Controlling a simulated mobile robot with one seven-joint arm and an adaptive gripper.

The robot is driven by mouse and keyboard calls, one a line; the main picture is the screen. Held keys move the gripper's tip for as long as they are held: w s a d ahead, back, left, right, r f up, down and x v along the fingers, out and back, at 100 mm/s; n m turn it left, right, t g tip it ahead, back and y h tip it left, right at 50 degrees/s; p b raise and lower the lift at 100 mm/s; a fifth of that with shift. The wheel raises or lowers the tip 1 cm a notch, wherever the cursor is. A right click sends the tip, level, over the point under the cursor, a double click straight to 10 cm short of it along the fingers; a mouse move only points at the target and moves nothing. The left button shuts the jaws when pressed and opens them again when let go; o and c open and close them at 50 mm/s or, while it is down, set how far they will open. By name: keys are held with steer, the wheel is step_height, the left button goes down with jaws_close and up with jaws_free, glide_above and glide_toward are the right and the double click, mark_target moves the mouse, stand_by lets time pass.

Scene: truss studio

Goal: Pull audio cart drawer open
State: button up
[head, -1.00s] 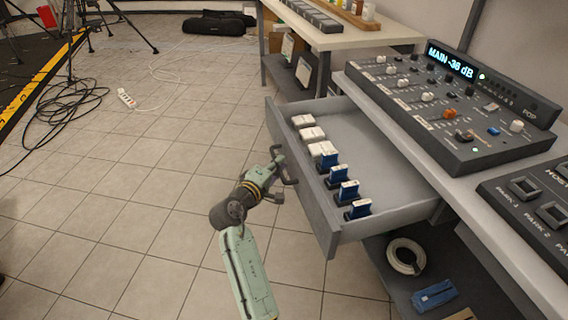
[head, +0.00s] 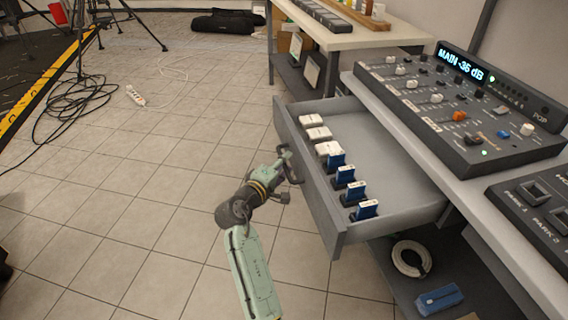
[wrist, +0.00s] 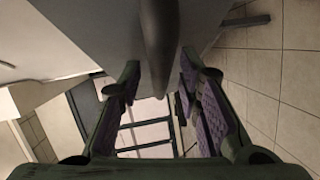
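The audio cart drawer (head: 323,205) stands pulled well out from under the cart top, its grey front facing left. It holds a row of white and blue blocks. Its dark bar handle (head: 291,164) is on the front and shows in the wrist view as a thick dark bar (wrist: 160,40). My gripper (head: 284,180) is at the handle. In the wrist view my two fingers with purple pads (wrist: 158,95) stand apart, one on each side of the bar, with gaps visible. Whether either finger touches it is hard to tell.
A mixing console (head: 450,110) and a second control panel (head: 535,205) sit on the cart top. A cable coil (head: 411,260) and a blue item (head: 439,299) lie on the shelf below. Tiled floor (head: 150,190) left of the drawer is clear; cables (head: 70,105) lie further left.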

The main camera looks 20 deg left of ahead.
steer(key=s+a+r, duration=0.1)
steer(key=s, duration=1)
steer(key=shift+s+a+r, duration=0.25)
steer(key=shift+a+r, duration=0.1)
steer(key=shift+a, duration=0.05)
